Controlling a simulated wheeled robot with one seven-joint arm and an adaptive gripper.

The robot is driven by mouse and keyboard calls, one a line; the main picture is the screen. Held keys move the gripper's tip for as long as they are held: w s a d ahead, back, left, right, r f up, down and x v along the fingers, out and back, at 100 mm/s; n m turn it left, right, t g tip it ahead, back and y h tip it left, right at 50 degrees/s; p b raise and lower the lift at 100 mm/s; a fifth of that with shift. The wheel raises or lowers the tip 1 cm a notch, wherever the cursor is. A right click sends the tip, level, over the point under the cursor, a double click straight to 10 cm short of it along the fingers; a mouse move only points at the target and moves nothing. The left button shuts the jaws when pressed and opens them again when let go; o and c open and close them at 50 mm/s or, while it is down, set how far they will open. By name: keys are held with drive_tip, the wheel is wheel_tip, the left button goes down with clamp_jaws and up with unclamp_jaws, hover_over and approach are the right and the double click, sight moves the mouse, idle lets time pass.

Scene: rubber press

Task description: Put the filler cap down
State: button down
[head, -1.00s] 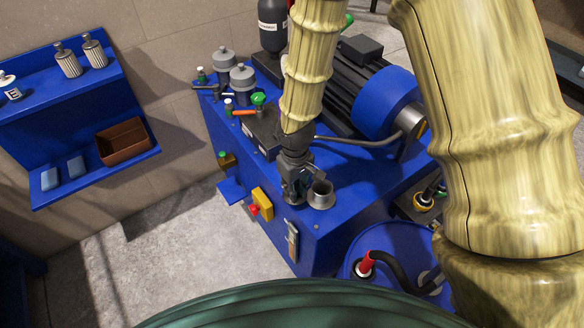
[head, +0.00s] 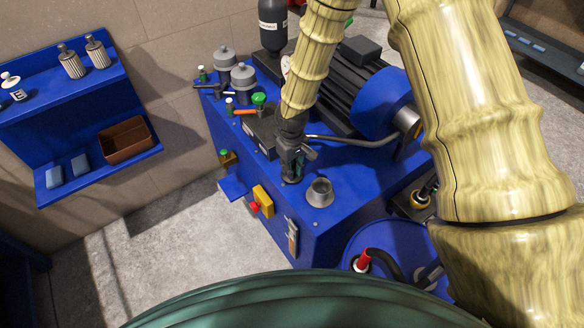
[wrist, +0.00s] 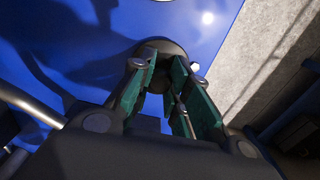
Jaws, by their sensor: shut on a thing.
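The filler cap (wrist: 158,46) shows in the wrist view as a dark round piece at the fingertips, over the blue tank top. My gripper (wrist: 162,75) is shut on it, with green-padded fingers on either side. In the head view my gripper (head: 291,177) points down at the tank top, just left of the open grey filler neck (head: 320,192). The cap is mostly hidden there by the fingers. I cannot tell whether the cap touches the blue top.
The blue power unit (head: 345,225) carries a motor (head: 375,95), grey filter bowls (head: 243,80) and a green-knobbed valve (head: 259,99) behind my gripper. A pipe (head: 350,141) runs close on the right. A wall shelf with a brown bin (head: 125,142) is at left.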

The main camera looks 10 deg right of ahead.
drive_tip(key=shift+f, duration=0.4)
drive_tip(key=shift+f, duration=0.15)
drive_tip(key=c, duration=1.4)
unclamp_jaws()
drive_tip(key=shift+o, duration=0.2)
wheel_tip(320, 180, up, 12)
drive_tip(key=b, duration=0.1)
drive_tip(key=shift+r, duration=0.2)
